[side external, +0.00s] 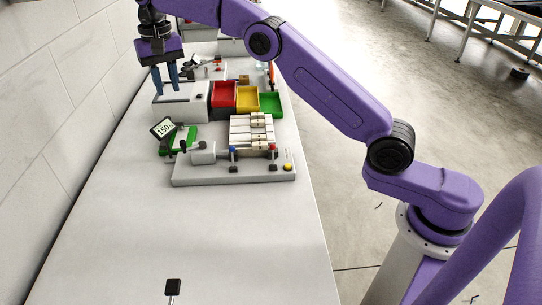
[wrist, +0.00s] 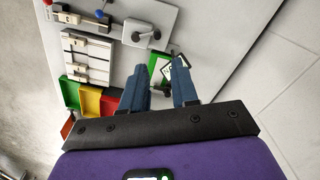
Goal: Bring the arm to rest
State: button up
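My purple arm reaches across from the right of the side view. My gripper (side external: 166,90) hangs fingers down at the far left of the bench, over or just behind a white box (side external: 183,103). Its two blue fingers are apart with nothing between them. In the wrist view, my gripper (wrist: 161,66) also shows its fingers spread and empty. The fingertips look clear of the white box, but the exact gap is hard to tell.
On the bench (side external: 200,240) stand a welding fixture (side external: 190,177), a green device with a tilted display (side external: 162,128), and red (side external: 224,95), yellow (side external: 247,98) and green (side external: 271,103) bins. A wall runs along the left. The near bench is mostly clear.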

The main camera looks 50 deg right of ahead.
jog(key=s+a+n, duration=0.3)
jog(key=s+n, duration=0.5)
jog(key=s, duration=1.3)
jog(key=s+d+f+n, duration=0.3)
jog(key=s+d, duration=0.4)
jog(key=s, duration=0.5)
jog(key=s+d+f+n, duration=0.4)
jog(key=s+d, duration=0.3)
jog(key=s, duration=0.5)
jog(key=shift+s+d+f+n, duration=0.2)
jog(key=shift+s+d+n, duration=0.15)
jog(key=shift+n, duration=0.25)
